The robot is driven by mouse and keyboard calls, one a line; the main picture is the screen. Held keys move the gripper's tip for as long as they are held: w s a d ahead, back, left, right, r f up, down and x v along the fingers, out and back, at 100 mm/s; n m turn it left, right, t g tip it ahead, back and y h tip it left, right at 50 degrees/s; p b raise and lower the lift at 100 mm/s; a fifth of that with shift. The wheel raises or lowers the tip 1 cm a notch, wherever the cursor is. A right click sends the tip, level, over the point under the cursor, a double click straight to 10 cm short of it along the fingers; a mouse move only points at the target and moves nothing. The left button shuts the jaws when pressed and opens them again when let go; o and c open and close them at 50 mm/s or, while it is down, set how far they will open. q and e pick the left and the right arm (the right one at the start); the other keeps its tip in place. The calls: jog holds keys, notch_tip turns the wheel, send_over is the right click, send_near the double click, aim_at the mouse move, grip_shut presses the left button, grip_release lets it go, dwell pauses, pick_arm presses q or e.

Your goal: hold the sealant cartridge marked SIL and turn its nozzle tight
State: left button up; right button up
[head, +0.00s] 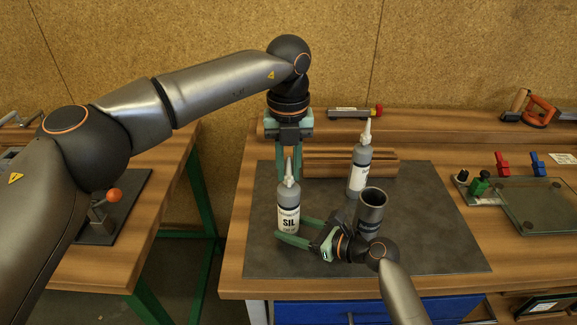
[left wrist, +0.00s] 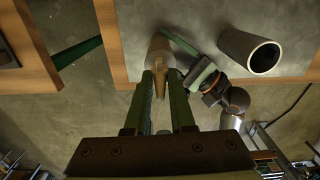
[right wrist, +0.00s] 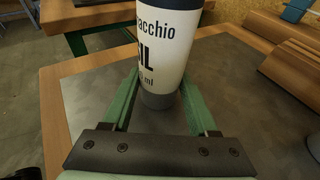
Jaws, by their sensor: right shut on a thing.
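The cartridge marked SIL (head: 288,214) stands upright on the dark mat, grey with a white label and a pale tapered nozzle (head: 289,172). Its label shows close up in the right wrist view (right wrist: 147,60). My right gripper (head: 284,238) is shut on the lower part of its body, one finger on each side. My left gripper (head: 289,172) points down from above, open. In the left wrist view its fingers (left wrist: 161,95) stand on either side of the nozzle (left wrist: 160,82), with small gaps visible. Whether either finger touches it is hard to tell.
A second grey cartridge (head: 359,172) stands behind to the right. A dark open cup (head: 371,207) is close to my right wrist. Wooden strips (head: 325,164) lie behind on the mat (head: 430,230). A glass plate (head: 535,206) with clamps is at the right.

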aim_at(288, 157)
pick_arm(q)
jog(key=o, duration=0.4)
jog(key=shift+r, duration=0.1)
notch_tip(288, 157, up, 12)
jog(key=shift+f, duration=0.1)
dwell(0.4)
pick_arm(e)
jog(key=o, duration=1.1)
jog(key=shift+c, duration=0.2)
jog(key=shift+d, duration=0.1)
